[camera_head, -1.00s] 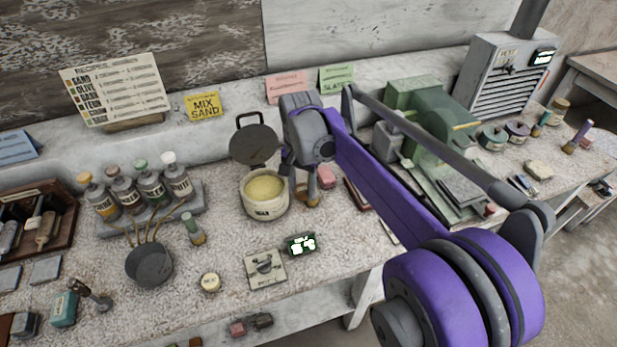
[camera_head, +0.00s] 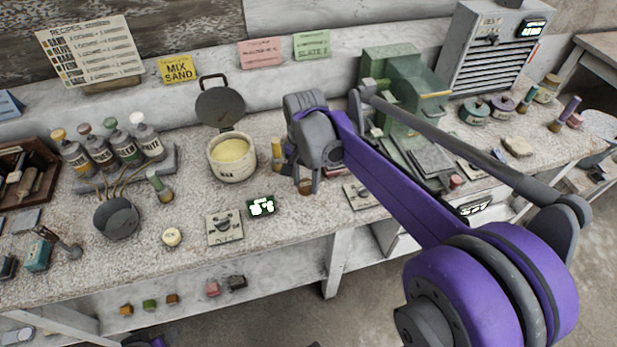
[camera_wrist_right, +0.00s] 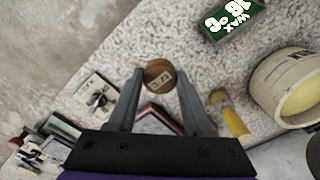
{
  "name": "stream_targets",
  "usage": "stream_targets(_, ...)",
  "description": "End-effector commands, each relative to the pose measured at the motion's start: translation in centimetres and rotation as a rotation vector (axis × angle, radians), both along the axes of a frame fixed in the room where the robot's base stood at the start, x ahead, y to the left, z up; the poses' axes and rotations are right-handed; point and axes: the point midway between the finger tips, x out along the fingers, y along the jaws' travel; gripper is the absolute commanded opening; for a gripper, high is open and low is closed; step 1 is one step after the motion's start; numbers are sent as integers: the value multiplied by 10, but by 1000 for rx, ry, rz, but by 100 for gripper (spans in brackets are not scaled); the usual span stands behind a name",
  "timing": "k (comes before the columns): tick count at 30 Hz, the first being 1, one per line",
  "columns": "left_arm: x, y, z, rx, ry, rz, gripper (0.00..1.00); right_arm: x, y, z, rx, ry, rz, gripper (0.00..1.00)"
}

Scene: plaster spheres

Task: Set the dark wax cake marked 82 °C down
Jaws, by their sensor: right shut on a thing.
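My right gripper (camera_head: 305,187) is shut on a dark brown round cake, which also shows between the fingertips in the right wrist view (camera_wrist_right: 158,72). The cake carries a pale mark too small to read for sure. The gripper points down over the bench, right of the wax pot (camera_head: 231,160). In the right wrist view the cake appears above the speckled bench top, but its exact height is unclear.
A green-lit display (camera_head: 261,206) and a switch plate (camera_head: 224,228) lie near the bench's front edge. A second plate (camera_head: 360,195) is right of the gripper. A yellow-bottomed bottle (camera_wrist_right: 232,118) stands close by. A green machine (camera_head: 395,90) is behind. A pale round cake (camera_head: 172,236) lies left.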

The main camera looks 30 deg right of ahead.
Motion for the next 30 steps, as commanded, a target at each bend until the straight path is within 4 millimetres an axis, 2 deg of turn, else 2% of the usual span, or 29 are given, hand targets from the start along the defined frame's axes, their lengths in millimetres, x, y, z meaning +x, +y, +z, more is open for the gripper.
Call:
stream_targets(11,0,0,2,0,-1,0,50,0,0,1,0,0,0,0)
stream_targets(14,0,0,-2,0,1,0,50,0,0,-4,0,0,0,0)
stream_targets(30,-7,0,-37,0,14,0,50,0,0,-53,0,1,0,0)
